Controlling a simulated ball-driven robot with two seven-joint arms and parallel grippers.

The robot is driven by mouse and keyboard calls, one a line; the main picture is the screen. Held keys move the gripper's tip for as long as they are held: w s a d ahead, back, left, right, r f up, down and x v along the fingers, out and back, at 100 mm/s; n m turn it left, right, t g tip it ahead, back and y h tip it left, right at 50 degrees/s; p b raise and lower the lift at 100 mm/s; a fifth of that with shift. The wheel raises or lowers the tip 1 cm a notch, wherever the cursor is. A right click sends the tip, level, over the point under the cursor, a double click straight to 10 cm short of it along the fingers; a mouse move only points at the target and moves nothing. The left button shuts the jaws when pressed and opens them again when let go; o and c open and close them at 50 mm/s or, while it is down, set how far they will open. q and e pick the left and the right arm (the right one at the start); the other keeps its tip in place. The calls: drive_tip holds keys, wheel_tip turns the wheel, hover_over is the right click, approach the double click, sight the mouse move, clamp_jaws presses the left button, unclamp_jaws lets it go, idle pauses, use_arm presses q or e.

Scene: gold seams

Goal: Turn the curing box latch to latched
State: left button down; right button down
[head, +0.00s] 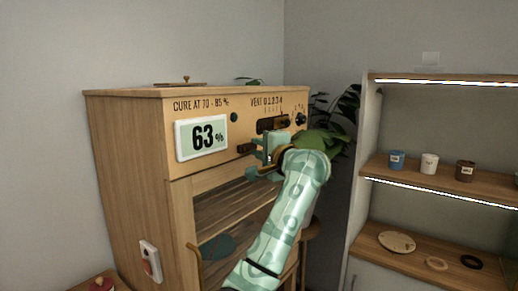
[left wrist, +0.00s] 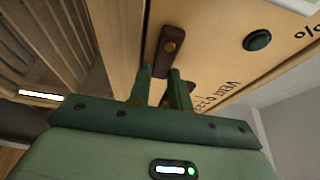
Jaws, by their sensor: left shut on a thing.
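My right gripper is not in view.
The panel carries a display (head: 202,137) reading 63%, a dark round button (head: 234,117), a vent slider (head: 272,123) and a knob (head: 300,119). A plant (head: 335,125) stands behind my wrist. A shelf (head: 440,177) with cups is at the right.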

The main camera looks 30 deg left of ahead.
sight(240, 167)
use_arm(q)
drive_tip(key=m+g+p, duration=0.1)
drive_tip(key=m, duration=0.1)
drive_tip(key=f+m+g+h+p, duration=0.1)
drive_tip(key=m+p, duration=0.1)
drive_tip(key=m, duration=0.1)
drive_tip(key=s+f+m+h+p, duration=0.1)
drive_tip(key=m+p, duration=0.1)
drive_tip(key=shift+f+g, duration=0.1)
drive_tip(key=shift+g, duration=0.3)
drive_tip(key=m+g+p, duration=0.1)
drive_tip(key=s+m+g+p, duration=0.1)
drive_tip(key=m+p, duration=0.2)
drive_tip(key=shift+s+f+g+h, duration=0.2)
drive_tip(key=shift+f+g+h, duration=0.1)
drive_tip(key=shift+f+g, duration=0.1)
drive_tip(key=shift+s+a+f+m+g+p, duration=0.1)
drive_tip(key=shift+s+m+g+p, duration=0.2)
drive_tip(key=shift+m+p, duration=0.25)
drive_tip(key=shift+s+f+m+g+p, duration=0.1)
drive_tip(key=shift+s+m+g+p, duration=0.1)
drive_tip(key=shift+m+g+p, duration=0.3)
drive_tip(key=c, duration=1.3)
unclamp_jaws()
